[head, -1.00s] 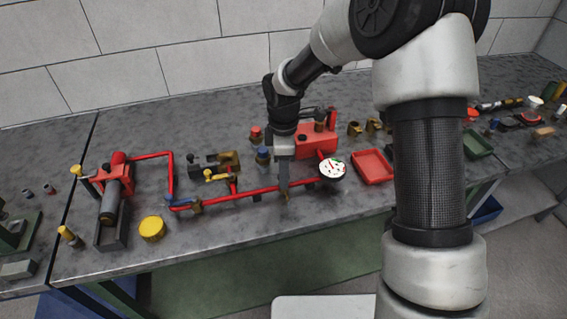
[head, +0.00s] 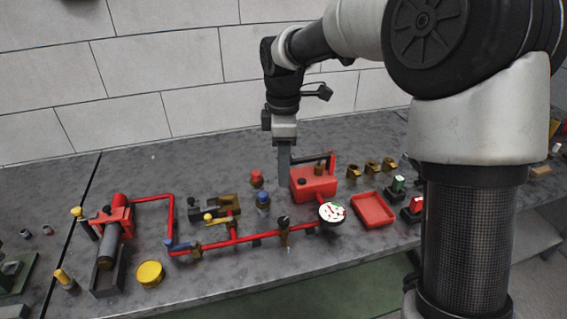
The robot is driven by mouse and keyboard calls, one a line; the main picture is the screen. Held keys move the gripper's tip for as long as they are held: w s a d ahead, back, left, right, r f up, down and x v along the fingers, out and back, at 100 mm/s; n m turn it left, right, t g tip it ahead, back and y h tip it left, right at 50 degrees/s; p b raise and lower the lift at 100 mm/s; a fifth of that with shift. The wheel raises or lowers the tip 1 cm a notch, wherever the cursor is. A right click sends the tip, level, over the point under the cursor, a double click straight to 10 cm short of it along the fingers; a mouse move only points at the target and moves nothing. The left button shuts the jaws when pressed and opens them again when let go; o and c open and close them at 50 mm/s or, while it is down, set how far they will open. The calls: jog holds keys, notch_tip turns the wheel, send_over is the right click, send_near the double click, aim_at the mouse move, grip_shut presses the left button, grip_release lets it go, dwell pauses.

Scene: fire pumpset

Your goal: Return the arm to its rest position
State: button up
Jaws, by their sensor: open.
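My gripper (head: 283,182) hangs down from my raised arm, above and behind the red pipe run (head: 240,239) on the grey bench. Its jaws are open, seen edge-on, and I see nothing between them. Its tips show just left of the red tank with a handle (head: 314,184) and close to the blue-topped fitting (head: 263,200) and the red-topped fitting (head: 257,179) in the picture. I cannot tell the exact height of the tips above the bench.
A white-faced gauge (head: 332,212) and a dark-topped valve (head: 283,223) sit on the pipe line. A red tray (head: 373,209) lies to the right. A red pump (head: 117,222) and a yellow cap (head: 150,273) are at the left. The space above the bench is open.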

jog(key=shift+r, duration=0.1)
dwell(0.3)
jog(key=s+d+r+m+t+p, duration=0.1)
jog(key=s+d+r+m+t, duration=0.1)
jog(key=s+d+r+m, duration=0.2)
jog(key=s+d+r+m+t+p, duration=0.1)
jog(key=s+d+r+m, duration=0.3)
jog(key=s+m, duration=0.4)
jog(key=s+d+r+m+t+p, duration=0.2)
jog(key=s+d+r+m, duration=0.2)
jog(key=s, duration=0.7)
jog(key=shift+d+r+m+t, duration=0.2)
jog(key=shift+d+m+t, duration=0.1)
jog(key=shift+d+m, duration=0.9)
